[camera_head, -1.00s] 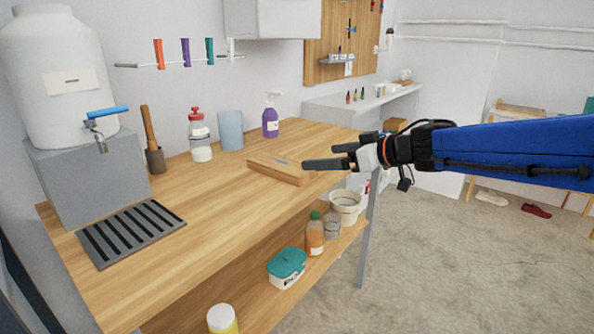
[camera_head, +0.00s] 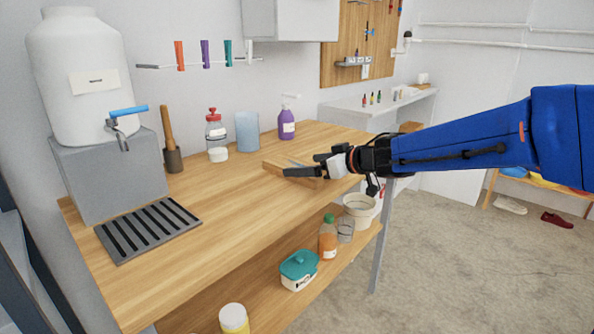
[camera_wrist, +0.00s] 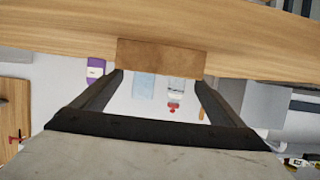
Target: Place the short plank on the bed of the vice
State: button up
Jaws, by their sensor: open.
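The short wooden plank (camera_head: 274,168) lies flat on the wooden workbench (camera_head: 215,225), towards its far right part. My gripper (camera_head: 302,167) is open at the plank's near right end and hides part of it in the head view. In the wrist view, which looks upside down, the plank (camera_wrist: 160,58) shows its end face between and just beyond the two open fingertips (camera_wrist: 160,80). I cannot tell whether the fingers touch it. No vice can be made out in either view.
A black grate (camera_head: 148,230) and a water tank (camera_head: 80,80) are at left. The bench middle is clear.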

aim_at(298, 165)
jog(key=shift+d+x, duration=0.2)
jog(key=shift+x, duration=2.4)
jog(key=shift+w+f, duration=0.1)
jog(key=shift+w, duration=0.1)
jog(key=c, duration=1.4)
jog(key=shift+c, duration=0.2)
